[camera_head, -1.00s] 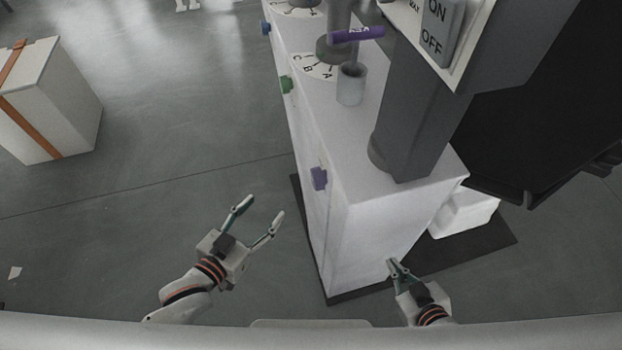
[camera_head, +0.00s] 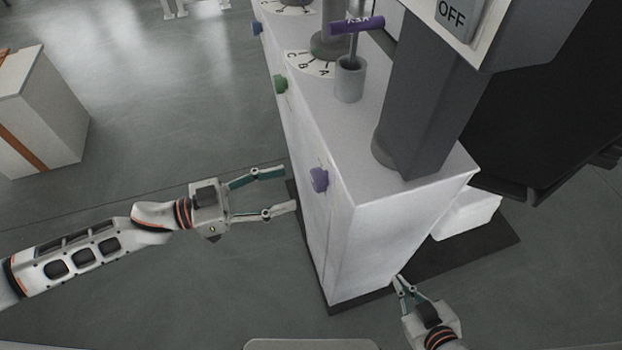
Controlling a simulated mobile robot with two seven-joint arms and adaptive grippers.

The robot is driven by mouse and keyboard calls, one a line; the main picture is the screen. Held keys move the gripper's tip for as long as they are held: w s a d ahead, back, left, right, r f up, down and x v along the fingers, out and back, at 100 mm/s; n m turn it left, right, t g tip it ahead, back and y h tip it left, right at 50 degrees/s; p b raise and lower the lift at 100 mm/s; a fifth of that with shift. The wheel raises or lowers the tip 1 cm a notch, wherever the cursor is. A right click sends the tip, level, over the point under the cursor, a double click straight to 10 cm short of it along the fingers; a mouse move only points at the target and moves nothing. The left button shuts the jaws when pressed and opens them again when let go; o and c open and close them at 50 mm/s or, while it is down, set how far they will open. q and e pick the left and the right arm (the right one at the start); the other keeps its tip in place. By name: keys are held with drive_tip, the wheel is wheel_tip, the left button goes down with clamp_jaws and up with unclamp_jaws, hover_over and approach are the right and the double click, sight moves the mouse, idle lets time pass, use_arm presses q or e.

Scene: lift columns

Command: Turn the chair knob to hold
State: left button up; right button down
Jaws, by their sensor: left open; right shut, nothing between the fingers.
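A purple knob (camera_head: 319,179) sits on the left side face of a long white cabinet (camera_head: 335,240), near its front end. A green knob (camera_head: 280,84) and a blue knob (camera_head: 257,28) sit further back on the same face. Which of them is the chair knob, I cannot tell; no "hold" mark is readable. My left gripper (camera_head: 280,189) is open and empty, its fingers pointing right at the purple knob, apart from it by a short gap. My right gripper (camera_head: 399,281) is shut and empty, low by the cabinet's front end.
A white crate (camera_head: 40,115) stands at the left. The floor between is clear.

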sight(313, 180)
use_arm(q)
drive_tip(key=x, duration=0.7)
drive_tip(key=shift+d, duration=0.15)
drive_tip(key=c, duration=1.1)
